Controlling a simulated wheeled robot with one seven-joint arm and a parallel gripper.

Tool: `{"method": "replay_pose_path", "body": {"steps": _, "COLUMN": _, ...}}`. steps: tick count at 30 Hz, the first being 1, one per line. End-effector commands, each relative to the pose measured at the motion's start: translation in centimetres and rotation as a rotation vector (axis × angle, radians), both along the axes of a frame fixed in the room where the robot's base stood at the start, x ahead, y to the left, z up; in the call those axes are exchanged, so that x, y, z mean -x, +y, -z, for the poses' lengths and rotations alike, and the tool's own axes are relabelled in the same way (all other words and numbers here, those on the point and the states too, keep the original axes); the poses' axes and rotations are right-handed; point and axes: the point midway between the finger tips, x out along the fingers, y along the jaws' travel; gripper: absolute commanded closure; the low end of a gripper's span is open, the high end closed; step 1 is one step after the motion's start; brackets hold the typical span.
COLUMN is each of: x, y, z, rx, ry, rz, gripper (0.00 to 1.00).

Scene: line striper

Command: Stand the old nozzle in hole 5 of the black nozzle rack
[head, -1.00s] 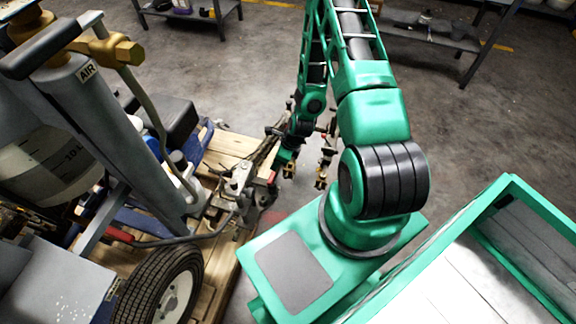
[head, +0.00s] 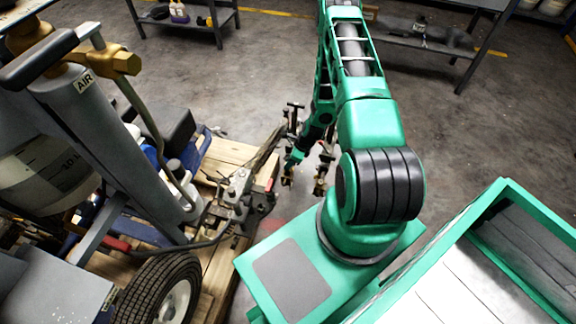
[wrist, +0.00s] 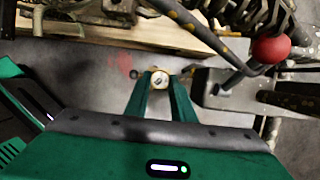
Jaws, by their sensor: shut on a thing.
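My gripper (wrist: 162,80) is shut on the old nozzle, a small round brass-coloured piece (wrist: 157,82) with a pale face and a dark centre, in the wrist view. It is held between the two green fingertips, above grey floor. In the head view the end of my arm (head: 296,157) hangs low beside the line striper, small and partly hidden. I cannot make out the black nozzle rack or its hole 5 in either view.
The line striper stands on a wooden pallet (head: 222,150) at the left, with a black tyre (head: 150,290) in front. In the wrist view a red ball knob (wrist: 271,48) and metal rods lie close at the right. Grey shelves (head: 425,30) stand behind across open floor.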

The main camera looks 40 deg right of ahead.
Motion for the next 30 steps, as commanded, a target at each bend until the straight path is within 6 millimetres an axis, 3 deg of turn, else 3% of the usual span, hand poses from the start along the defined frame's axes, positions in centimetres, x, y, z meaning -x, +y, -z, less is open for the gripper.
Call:
{"method": "replay_pose_path", "body": {"steps": 4, "x": 0.0, "y": 0.0, "z": 1.7, "rx": 0.0, "ry": 0.0, "rz": 0.0, "gripper": 1.0}}
{"method": "replay_pose_path", "body": {"steps": 28, "x": 0.0, "y": 0.1, "z": 2.9, "rx": 0.0, "ry": 0.0, "rz": -0.001, "gripper": 1.0}}
{"method": "replay_pose_path", "body": {"steps": 29, "x": 0.0, "y": 0.1, "z": 2.9, "rx": 0.0, "ry": 0.0, "rz": -0.001, "gripper": 0.75}}
{"method": "replay_pose_path", "body": {"steps": 30, "x": 0.0, "y": 0.1, "z": 2.9, "rx": 0.0, "ry": 0.0, "rz": -0.001, "gripper": 0.66}}
